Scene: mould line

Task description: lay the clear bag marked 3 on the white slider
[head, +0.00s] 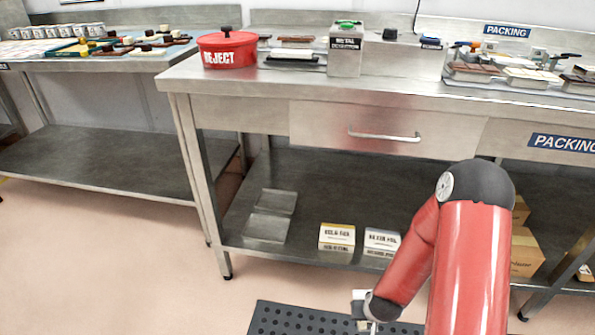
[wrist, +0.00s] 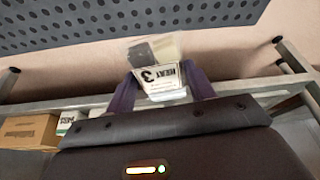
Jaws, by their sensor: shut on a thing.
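The clear bag marked 3 (wrist: 154,54) is between the two dark purple fingers of my gripper (wrist: 162,88) in the wrist view. Its white label carries a large 3, seen upside down, and a dark piece shows through the clear part. My gripper is shut on the bag. In the head view my gripper (head: 368,310) is low, over the dark floor mat, mostly hidden by my red arm. A flat white bar, which looks like the white slider (head: 293,54), lies on the steel bench beside the metal detection box (head: 346,45), far from my gripper.
A red reject pot (head: 228,50) stands left of the white bar. Trays of chocolates (head: 505,73) fill the bench's right end. Below are a drawer (head: 385,130) and a shelf with small boxes (head: 337,237). A perforated mat (head: 290,320) lies on the floor.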

